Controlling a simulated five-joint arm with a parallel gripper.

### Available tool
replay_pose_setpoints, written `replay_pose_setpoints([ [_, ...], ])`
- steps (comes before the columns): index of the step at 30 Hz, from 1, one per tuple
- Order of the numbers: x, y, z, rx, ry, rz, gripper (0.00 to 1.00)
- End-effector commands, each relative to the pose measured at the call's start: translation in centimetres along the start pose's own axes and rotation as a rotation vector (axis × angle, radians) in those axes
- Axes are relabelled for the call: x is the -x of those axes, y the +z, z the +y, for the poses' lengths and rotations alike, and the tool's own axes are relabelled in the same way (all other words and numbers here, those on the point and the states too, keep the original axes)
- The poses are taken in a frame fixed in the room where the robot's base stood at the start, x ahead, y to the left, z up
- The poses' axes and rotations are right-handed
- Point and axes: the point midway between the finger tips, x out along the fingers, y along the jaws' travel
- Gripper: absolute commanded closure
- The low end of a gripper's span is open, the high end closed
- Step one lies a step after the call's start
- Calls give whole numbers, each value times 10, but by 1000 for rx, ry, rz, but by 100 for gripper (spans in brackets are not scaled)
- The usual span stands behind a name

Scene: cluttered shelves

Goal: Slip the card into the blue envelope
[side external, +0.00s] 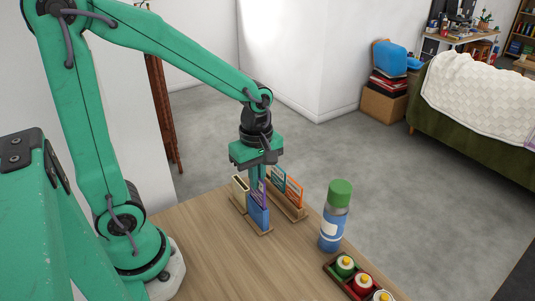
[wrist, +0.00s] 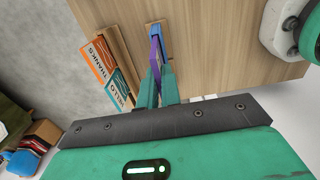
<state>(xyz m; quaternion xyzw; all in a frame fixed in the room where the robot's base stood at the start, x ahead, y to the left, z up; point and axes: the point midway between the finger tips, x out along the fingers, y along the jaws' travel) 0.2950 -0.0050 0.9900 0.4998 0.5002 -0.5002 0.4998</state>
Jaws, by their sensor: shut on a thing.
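My gripper (side external: 262,180) points down over the wooden stand at the table's far end. Its fingers (wrist: 158,85) are shut on a purple card (wrist: 156,50), held roughly upright on edge. The blue envelope (side external: 259,216) stands upright in a wooden holder, directly below the gripper. In the wrist view, the blue envelope (wrist: 158,29) shows as a narrow strip beyond the card. The card's lower edge is at or near the envelope's opening. I cannot tell whether it is inside, as the fingers and envelope hide it.
A cream envelope (side external: 240,188) stands just left of the blue one. A wooden rack (side external: 297,212) at the right holds a teal card (side external: 278,177) and an orange card (side external: 294,191). A blue bottle (side external: 333,222) with a green cap and a tray of jars (side external: 335,268) stand nearer. The table's left is clear.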

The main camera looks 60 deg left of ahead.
Motion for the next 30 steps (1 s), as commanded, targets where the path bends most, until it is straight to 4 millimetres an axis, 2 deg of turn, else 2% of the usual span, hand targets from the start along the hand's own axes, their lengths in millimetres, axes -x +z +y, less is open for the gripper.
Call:
replay_pose_setpoints([
  [30, -18, 0, 0, 0, 0, 0, 100],
])
